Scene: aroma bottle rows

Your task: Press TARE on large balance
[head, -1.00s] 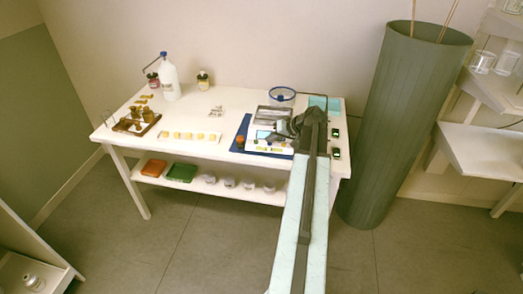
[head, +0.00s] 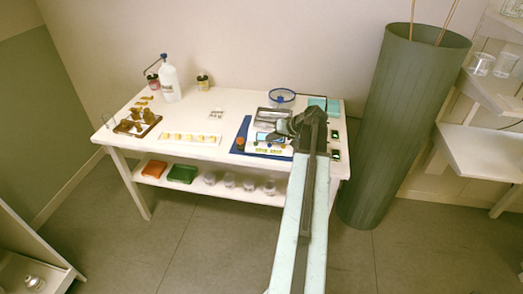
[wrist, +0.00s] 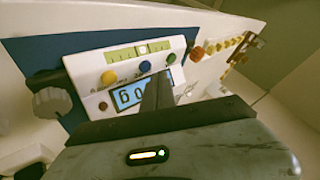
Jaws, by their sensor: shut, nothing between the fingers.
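The large balance (head: 284,152) stands on a blue mat (head: 240,135) at the right part of the table, partly hidden by my arm. In the wrist view its white front panel (wrist: 90,70) carries a lit display (wrist: 125,98), a bubble level strip (wrist: 138,50), and yellow (wrist: 108,78), blue (wrist: 145,67), green (wrist: 171,59) and small red (wrist: 103,106) buttons. I cannot read a TARE label. My gripper (wrist: 158,78) is shut and empty. Its tips lie over the right part of the display, below the blue and green buttons in the picture. Contact cannot be told.
A white strip with several yellow pieces (head: 191,138), a wooden rack (head: 136,124) and a white jug (head: 170,83) stand left on the table. A tall green bin (head: 405,130) stands right of it.

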